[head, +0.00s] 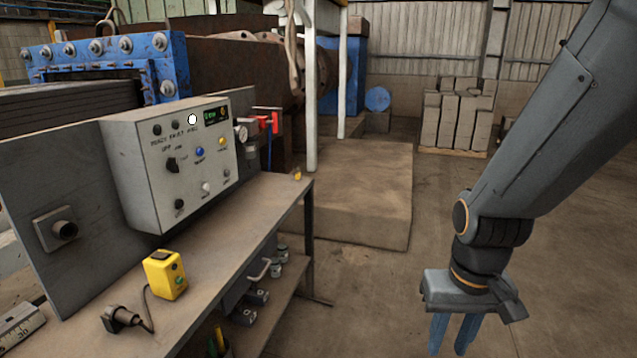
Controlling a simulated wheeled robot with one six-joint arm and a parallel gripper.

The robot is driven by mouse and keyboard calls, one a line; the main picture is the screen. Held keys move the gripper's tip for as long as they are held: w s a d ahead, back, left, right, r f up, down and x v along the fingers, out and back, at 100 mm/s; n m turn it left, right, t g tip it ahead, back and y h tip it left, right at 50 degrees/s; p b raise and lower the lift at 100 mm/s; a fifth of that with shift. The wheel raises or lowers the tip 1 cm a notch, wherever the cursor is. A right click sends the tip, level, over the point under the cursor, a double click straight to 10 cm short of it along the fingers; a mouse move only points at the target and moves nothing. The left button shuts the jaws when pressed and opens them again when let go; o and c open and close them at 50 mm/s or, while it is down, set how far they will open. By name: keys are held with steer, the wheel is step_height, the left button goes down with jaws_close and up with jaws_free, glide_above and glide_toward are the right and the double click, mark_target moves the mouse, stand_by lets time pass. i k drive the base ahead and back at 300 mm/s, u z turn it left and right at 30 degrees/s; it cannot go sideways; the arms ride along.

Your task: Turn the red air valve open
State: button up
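The red air valve (268,123) shows in the head view just right of the control box, behind the far part of the bench. Its red handle is small here, and I cannot tell its exact angle. A round gauge (242,134) sits just left of it. My gripper (453,343) hangs at the lower right, pointing down, well to the right of the valve and nearer to me. Its two blue fingers are apart with nothing seen between them; their tips reach the bottom picture edge.
The bench (240,225) carries a grey control box (180,165) with knobs and lamps, a yellow box (165,275) and a black plug (120,318) on a cable. A white post (311,110) stands right of the valve. Open floor (390,290) lies between bench and gripper.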

mark_target(273, 122)
steer(key=u, duration=0.5)
steer(key=i, duration=1.65)
steer(key=u, duration=0.55)
